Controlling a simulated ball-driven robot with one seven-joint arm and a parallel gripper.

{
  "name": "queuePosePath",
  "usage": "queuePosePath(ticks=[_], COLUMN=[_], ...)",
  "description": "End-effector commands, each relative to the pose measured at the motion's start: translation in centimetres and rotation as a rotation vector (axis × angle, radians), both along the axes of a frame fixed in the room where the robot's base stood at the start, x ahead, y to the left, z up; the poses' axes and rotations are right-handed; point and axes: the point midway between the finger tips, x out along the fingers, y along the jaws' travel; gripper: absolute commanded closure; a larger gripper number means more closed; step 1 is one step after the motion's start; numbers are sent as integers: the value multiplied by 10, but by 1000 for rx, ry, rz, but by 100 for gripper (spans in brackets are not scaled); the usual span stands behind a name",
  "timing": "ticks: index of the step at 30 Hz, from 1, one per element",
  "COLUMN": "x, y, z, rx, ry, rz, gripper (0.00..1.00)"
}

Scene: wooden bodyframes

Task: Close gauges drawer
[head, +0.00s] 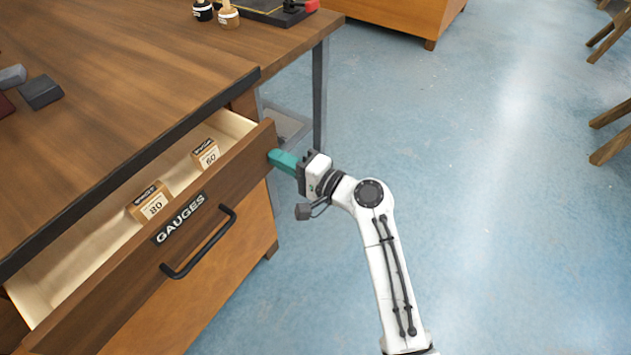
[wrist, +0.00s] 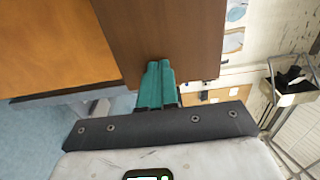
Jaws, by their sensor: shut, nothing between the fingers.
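The gauges drawer (head: 130,262) stands open under the wooden table. Its front carries a "GAUGES" label (head: 179,219) and a black bar handle (head: 201,246). Two small boxes, marked 80 (head: 151,203) and 60 (head: 206,154), sit inside it. My gripper (head: 272,156) is shut and empty, its teal fingers at the right end of the drawer front. In the wrist view the teal fingertips (wrist: 158,66) overlap the lower part of the brown drawer front (wrist: 160,30). They look to be at or very close to its surface; I cannot tell whether they touch. The handle is apart from my gripper.
The tabletop (head: 140,60) above holds dark blocks (head: 40,92) at left and small bottles (head: 228,15) at the back. A metal table leg (head: 320,95) stands behind my gripper. The blue floor to the right is clear; wooden legs (head: 612,145) show at far right.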

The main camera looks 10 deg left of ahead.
Motion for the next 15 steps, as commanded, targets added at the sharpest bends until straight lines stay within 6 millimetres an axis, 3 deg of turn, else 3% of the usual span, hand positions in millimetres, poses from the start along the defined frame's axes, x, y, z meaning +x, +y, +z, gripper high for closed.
queuePosePath(ticks=[1, 6, 15], x=[5, 21, 41], y=[15, 54, 101], z=[-5, -5, -3], rx=[0, 0, 0], ry=[-3, -2, -1], rz=[6, 5, 3], gripper=[100, 100, 100])
